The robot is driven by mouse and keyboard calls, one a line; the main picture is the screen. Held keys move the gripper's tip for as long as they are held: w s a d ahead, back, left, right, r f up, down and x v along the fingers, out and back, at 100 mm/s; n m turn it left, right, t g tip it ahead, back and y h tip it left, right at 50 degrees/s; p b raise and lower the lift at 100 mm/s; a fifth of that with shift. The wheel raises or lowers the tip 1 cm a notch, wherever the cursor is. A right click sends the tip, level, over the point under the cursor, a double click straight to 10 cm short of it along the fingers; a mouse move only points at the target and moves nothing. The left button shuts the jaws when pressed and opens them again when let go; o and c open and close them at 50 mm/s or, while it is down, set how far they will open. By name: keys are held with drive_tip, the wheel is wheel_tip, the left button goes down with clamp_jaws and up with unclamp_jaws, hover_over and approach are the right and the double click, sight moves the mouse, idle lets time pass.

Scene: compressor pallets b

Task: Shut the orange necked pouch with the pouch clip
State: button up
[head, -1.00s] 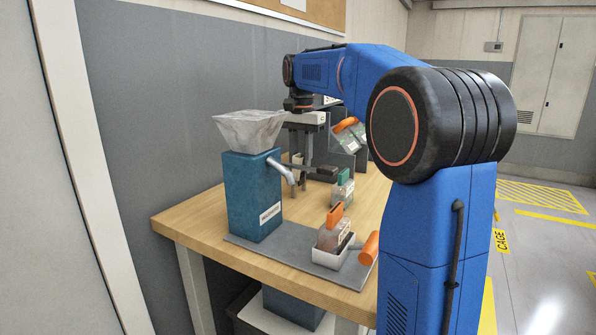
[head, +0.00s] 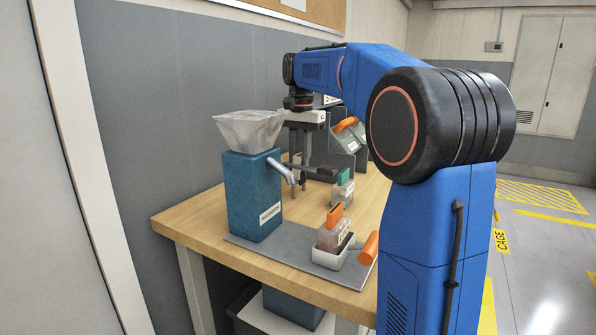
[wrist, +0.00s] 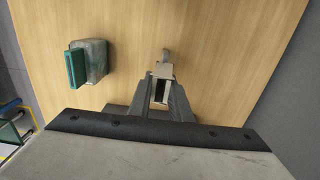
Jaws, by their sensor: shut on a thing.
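The orange necked pouch (head: 333,236) is a clear bag with an orange neck, standing upright in a white tray (head: 326,258) at the front of the bench. My gripper (head: 298,190) is low over the bench, behind the blue hopper stand and well away from that pouch. In the wrist view my gripper (wrist: 161,84) is shut on a small pale piece with a dark middle and a narrow end, which looks like the pouch clip (wrist: 164,69). In the head view the clip is too small to tell apart from the fingers.
A green-topped pouch (head: 342,188) stands between my gripper and the tray; it is left of my gripper in the wrist view (wrist: 90,62). A blue stand (head: 252,195) with a clear hopper and spout is close by.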

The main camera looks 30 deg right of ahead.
drive_tip(key=shift+w+a+r, duration=0.1)
drive_tip(key=shift+w+r, duration=0.05)
drive_tip(key=shift+r, duration=2.15)
drive_tip(key=shift+r, duration=0.1)
